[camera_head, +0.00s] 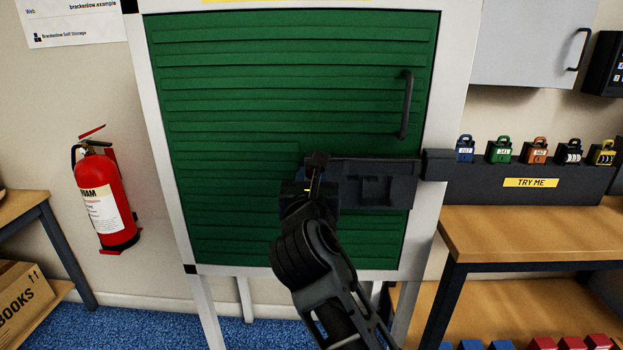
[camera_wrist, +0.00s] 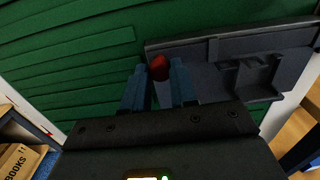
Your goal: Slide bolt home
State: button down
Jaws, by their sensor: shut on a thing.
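A dark bolt housing (camera_head: 385,187) is mounted across the right part of the green slatted door (camera_head: 230,95). A dark keeper block (camera_head: 437,164) sits on the white frame just right of it. In the wrist view the housing (camera_wrist: 290,52) runs to the upper right, with a raised bracket on its face. My gripper (camera_head: 316,168) is at the housing's left end. In the wrist view my gripper (camera_wrist: 159,77) has its two blue-grey fingers on either side of a red knob (camera_wrist: 159,67). The bolt's rod is mostly hidden, and I cannot tell whether its tip is in the keeper.
A black door handle (camera_head: 405,105) stands out above the housing. To the right, several coloured padlocks stand on a dark display stand (camera_head: 490,183) above a wooden bench (camera_head: 540,232). A red fire extinguisher (camera_head: 106,200) hangs at left. The door's left part is clear.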

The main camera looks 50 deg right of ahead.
aim_at(335, 168)
jog(key=s+d+p, duration=0.2)
jog(key=s+p, duration=0.1)
jog(key=shift+d+r, duration=0.1)
jog(key=shift+d, duration=0.05)
jog(key=shift+s+d, duration=0.25)
jog(key=c, duration=0.9)
grip_release()
jog(key=shift+b+v, duration=0.3)
jog(key=shift+v, duration=3.6)
jog(key=shift+f, duration=0.25)
